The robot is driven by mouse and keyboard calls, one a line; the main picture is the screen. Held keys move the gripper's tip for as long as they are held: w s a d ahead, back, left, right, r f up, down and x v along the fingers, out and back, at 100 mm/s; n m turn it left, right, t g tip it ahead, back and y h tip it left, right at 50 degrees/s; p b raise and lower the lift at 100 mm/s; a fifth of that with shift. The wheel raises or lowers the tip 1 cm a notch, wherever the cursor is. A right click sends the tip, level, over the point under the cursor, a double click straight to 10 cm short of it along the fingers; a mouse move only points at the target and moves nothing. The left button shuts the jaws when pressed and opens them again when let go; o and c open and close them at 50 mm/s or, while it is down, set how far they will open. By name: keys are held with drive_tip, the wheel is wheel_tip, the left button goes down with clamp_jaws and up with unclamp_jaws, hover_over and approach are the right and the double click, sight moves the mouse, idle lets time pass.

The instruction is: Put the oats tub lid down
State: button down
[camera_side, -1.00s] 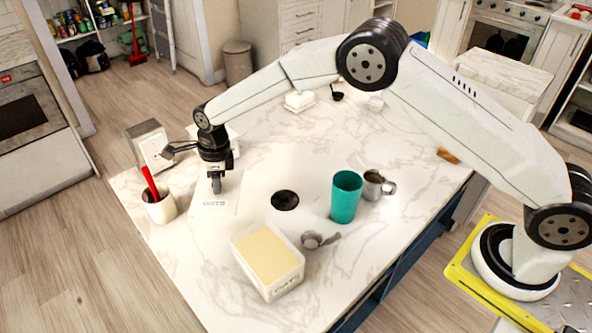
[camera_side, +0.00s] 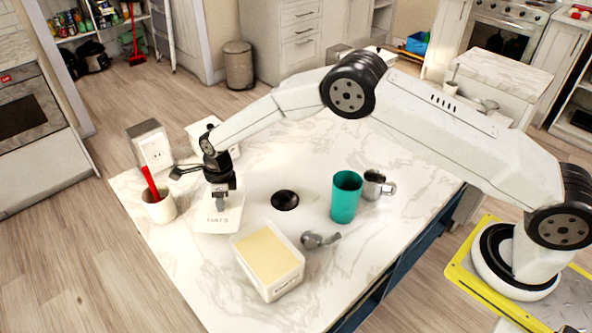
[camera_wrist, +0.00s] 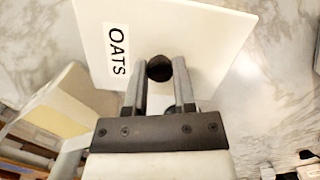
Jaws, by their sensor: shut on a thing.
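The oats tub lid is a white square plate with an "OATS" label; it shows in the side view (camera_side: 235,222) and large in the wrist view (camera_wrist: 205,35). My gripper (camera_side: 220,206) points down at its middle, fingers shut on the lid's knob; in the wrist view the fingertips (camera_wrist: 160,78) flank it. The lid looks about level, left of and behind the tub; I cannot tell its height over the counter. The open white tub (camera_side: 285,285) with pale yellow contents stands in front; its corner shows in the wrist view (camera_wrist: 60,105).
A grey scoop (camera_side: 312,240), a black round piece (camera_side: 285,200), a teal cup (camera_side: 346,197) and a metal mug (camera_side: 373,186) stand right of the lid. A white cup with a red handle (camera_side: 160,206) and a metal box (camera_side: 150,146) are left. The front-left counter (camera_side: 190,262) is clear.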

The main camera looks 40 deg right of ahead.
sight(228, 206)
drive_tip(key=shift+f, duration=0.1)
drive_tip(key=shift+f, duration=1.75)
drive_tip(key=shift+f, duration=0.15)
drive_tip(key=shift+c, duration=2.2)
unclamp_jaws()
wheel_tip(228, 206, up, 12)
drive_tip(key=d, duration=0.1)
drive_tip(key=shift+s+d, duration=0.15)
drive_tip(key=shift+s, duration=0.2)
drive_tip(key=shift+d, duration=0.1)
